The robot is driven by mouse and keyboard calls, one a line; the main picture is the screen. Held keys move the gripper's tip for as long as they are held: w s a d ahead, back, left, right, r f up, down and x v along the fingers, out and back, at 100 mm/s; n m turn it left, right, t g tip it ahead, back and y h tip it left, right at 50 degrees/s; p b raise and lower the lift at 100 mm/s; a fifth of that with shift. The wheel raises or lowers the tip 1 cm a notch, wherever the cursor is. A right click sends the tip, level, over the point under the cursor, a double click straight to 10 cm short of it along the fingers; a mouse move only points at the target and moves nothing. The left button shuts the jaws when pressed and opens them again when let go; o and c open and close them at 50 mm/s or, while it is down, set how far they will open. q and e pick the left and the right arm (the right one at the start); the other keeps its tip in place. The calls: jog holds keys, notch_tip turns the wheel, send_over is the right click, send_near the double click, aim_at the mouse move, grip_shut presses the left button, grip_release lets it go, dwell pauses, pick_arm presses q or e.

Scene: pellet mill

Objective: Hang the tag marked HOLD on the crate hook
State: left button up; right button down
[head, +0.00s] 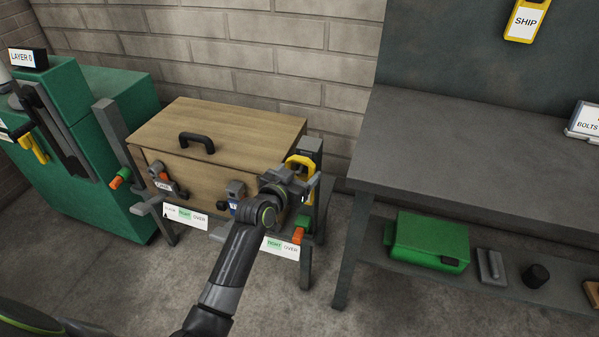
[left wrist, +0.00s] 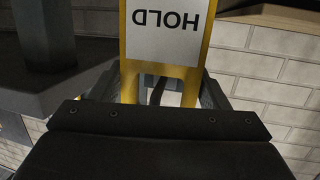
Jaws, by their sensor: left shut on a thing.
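My left gripper (head: 298,182) is at the right end of the wooden crate (head: 230,123). It is shut on the yellow HOLD tag (head: 299,161), whose top shows above the fingers. In the left wrist view the HOLD tag (left wrist: 168,28) has a white label that reads upside down. Its slotted end lies between the fingers (left wrist: 160,88), with a dark piece visible in the slot. I cannot tell whether that piece is a hook. The crate's front bears dark metal fittings (head: 237,192); I cannot make out the crate hook for certain. My right gripper is not in view.
The crate sits on a grey stand with posts (head: 310,150) and orange-tipped clamps (head: 298,236). A green machine (head: 90,120) stands left. A grey bench (head: 470,140) is at right, with a green case (head: 428,238) on its lower shelf. A SHIP tag (head: 526,20) hangs above.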

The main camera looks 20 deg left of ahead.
pick_arm(q)
jog(key=shift+f+b, duration=0.5)
jog(key=shift+f, duration=0.25)
jog(key=shift+f+b, duration=0.3)
jog(key=shift+f, duration=0.15)
dwell(0.3)
jog(key=o, duration=1.2)
jog(key=shift+o, duration=0.2)
